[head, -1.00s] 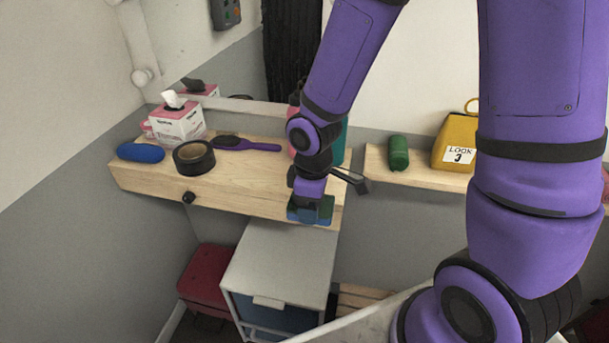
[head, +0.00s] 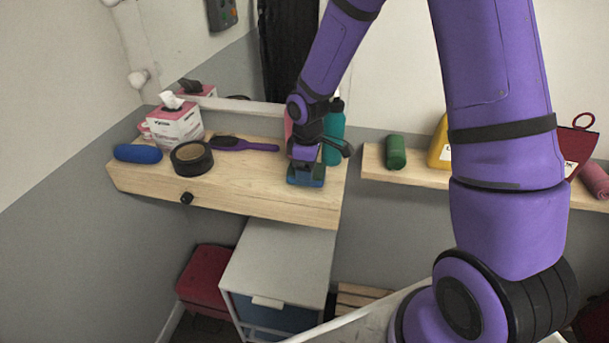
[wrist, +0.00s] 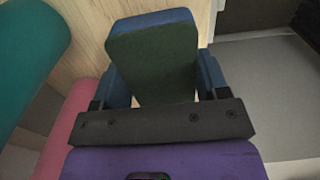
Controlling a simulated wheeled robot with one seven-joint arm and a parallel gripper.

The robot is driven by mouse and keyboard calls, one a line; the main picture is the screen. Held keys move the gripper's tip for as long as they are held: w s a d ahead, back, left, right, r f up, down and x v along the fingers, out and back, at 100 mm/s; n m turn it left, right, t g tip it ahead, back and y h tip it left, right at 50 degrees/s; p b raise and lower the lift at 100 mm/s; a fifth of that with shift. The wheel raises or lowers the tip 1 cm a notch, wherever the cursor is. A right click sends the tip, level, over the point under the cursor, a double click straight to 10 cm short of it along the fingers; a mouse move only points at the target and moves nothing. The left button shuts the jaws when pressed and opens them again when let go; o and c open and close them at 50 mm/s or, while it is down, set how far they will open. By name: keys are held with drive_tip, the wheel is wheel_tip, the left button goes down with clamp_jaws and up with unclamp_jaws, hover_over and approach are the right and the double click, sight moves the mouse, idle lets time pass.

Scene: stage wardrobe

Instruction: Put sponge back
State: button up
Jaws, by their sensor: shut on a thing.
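The sponge (wrist: 153,62) is a block with a dark green face and a blue edge. It sits between the two blue fingers of my gripper (wrist: 163,82) in the wrist view. In the head view my gripper (head: 305,172) points down at the right end of the wooden shelf (head: 255,198). The sponge shows there as a small blue-green shape (head: 306,181) under the fingers, mostly covered by them. I cannot tell whether it touches the shelf.
A teal bottle (head: 334,135) and a pink thing (wrist: 70,125) stand close beside my gripper. A purple hairbrush (head: 245,144), black tape roll (head: 192,158), blue case (head: 138,153) and tissue box (head: 175,125) lie further left. A white drawer unit (head: 280,255) stands below.

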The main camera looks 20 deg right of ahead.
wheel_tip(320, 180, down, 2)
drive_tip(key=shift+f, duration=0.1)
drive_tip(key=o, duration=0.8)
